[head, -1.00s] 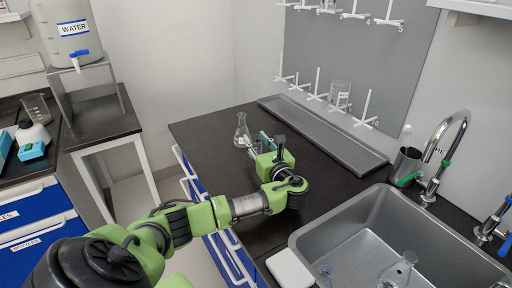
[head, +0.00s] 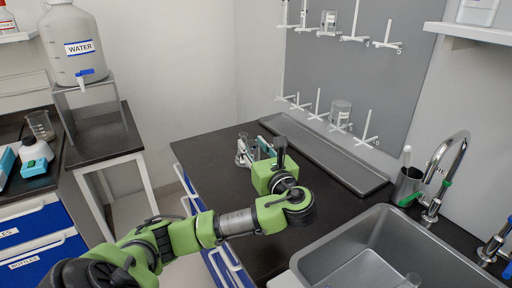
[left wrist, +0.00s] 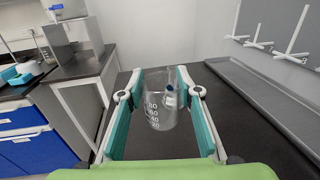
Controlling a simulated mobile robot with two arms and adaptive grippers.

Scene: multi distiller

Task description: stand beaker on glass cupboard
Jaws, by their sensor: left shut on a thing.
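A clear glass beaker (left wrist: 155,113) with white graduation marks is between the teal fingers of my left gripper (left wrist: 160,110) in the left wrist view. I cannot make out a glass cupboard. My right gripper is not in view.
A grey trough (head: 325,152) runs along the wall below a pegboard (head: 350,70) with white pegs and some glassware. A steel sink (head: 365,240) and tap (head: 445,165) are at the right. A water container (head: 75,45) stands at the left. The bench (head: 205,150) is partly clear.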

